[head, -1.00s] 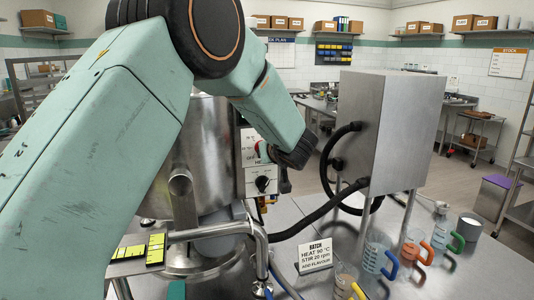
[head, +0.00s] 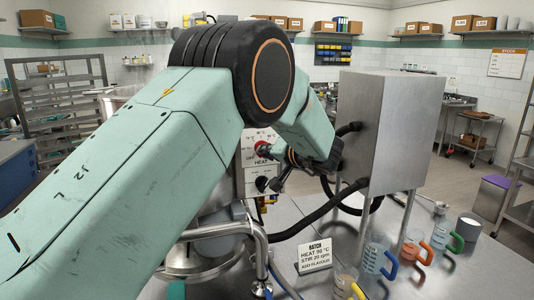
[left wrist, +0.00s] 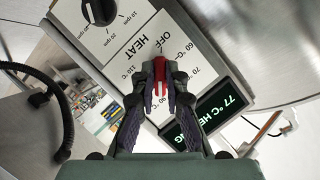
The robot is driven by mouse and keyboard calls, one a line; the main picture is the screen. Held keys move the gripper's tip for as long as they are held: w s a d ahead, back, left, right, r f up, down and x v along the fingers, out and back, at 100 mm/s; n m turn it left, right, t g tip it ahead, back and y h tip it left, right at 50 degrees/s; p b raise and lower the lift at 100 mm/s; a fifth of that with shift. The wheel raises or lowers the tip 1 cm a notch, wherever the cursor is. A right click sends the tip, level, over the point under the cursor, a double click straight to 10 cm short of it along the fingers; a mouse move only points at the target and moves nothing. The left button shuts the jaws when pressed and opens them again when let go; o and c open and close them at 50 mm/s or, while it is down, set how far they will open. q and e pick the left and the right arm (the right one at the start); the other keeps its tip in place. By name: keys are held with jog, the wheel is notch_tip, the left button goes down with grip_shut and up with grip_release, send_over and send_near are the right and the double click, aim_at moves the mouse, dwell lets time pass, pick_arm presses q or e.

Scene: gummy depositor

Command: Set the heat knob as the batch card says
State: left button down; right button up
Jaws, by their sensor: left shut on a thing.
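In the head view my left gripper (head: 280,162) reaches the panel from the right. The display (left wrist: 212,114) reads 77 °C HEATING. The batch card (head: 315,255) appears to read HEAT 90 °C, STIR 20 rpm, add flavour. My right gripper is out of view.
The black stir knob (left wrist: 100,11) is close beside the heat dial. A steel box (head: 393,130) on legs with a thick black hose (head: 315,212) stands to the right. Several jugs with coloured handles (head: 374,259) stand on the steel table (head: 465,270).

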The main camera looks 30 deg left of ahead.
pick_arm(q)
jog(key=shift+w+r+y, duration=0.15)
jog(key=shift+r+y, duration=0.15)
jog(key=shift+r, duration=0.15)
jog(key=c, duration=1.8)
grip_release()
jog(key=o, duration=0.4)
jog(key=shift+w+a+f, duration=0.1)
jog(key=shift+f, duration=0.25)
jog(key=v, duration=0.7)
jog(key=shift+s+d+r, duration=0.2)
jog(key=shift+s+d, duration=0.05)
